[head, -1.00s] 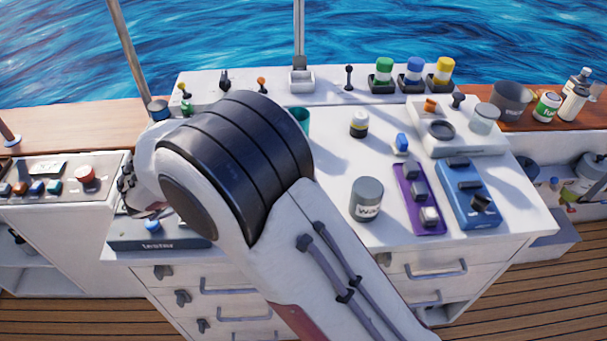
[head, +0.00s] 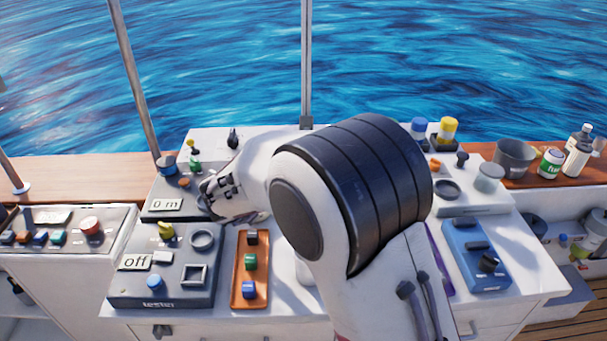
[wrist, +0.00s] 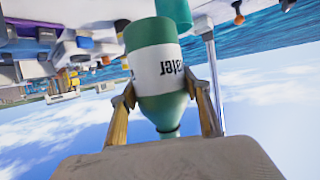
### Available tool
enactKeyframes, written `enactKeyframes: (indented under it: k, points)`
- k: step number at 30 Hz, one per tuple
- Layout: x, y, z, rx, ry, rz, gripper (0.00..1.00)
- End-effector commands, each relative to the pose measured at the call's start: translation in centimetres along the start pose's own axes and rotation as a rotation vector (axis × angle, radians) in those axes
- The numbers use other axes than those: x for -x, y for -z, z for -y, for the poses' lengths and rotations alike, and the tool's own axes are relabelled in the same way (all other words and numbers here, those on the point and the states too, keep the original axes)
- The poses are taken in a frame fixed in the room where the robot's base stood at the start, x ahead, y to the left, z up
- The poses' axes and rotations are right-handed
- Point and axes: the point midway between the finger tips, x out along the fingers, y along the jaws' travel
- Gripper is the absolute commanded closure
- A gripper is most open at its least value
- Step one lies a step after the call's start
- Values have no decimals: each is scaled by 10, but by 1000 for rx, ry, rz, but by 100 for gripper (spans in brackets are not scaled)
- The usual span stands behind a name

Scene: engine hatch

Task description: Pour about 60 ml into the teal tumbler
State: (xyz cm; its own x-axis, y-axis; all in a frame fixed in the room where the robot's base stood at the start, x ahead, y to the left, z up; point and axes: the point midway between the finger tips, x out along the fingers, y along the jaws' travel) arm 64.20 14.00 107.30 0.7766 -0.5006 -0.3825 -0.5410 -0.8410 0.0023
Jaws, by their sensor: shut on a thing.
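In the wrist view my gripper (wrist: 160,90) is shut on a green bottle (wrist: 160,105) with a white label whose dark lettering is only partly readable. That view is upside down, with sky below, so the bottle looks roughly upright, neck up. A teal cup, apparently the tumbler (wrist: 174,10), shows at the top edge beyond the bottle's base; the gap between them is unclear. In the head view my gripper (head: 226,194) is at the left of my arm over the white counter. The bottle and tumbler cannot be made out there, and my arm covers the counter's middle.
A grey tester (head: 190,270) and an orange tray (head: 238,290) with coloured blocks lie at the front left. A blue device (head: 477,255) is at the right. A grey pot (head: 513,158) and bottles stand on the wooden ledge. Metal posts rise behind the counter.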

Motion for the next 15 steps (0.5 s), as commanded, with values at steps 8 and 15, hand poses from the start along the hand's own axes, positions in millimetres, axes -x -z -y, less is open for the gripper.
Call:
enactKeyframes:
  k: [8,15]
  points:
    - [-28,30,-15,34,87,-1,84]
    - [-46,45,-29,66,162,-1,84]
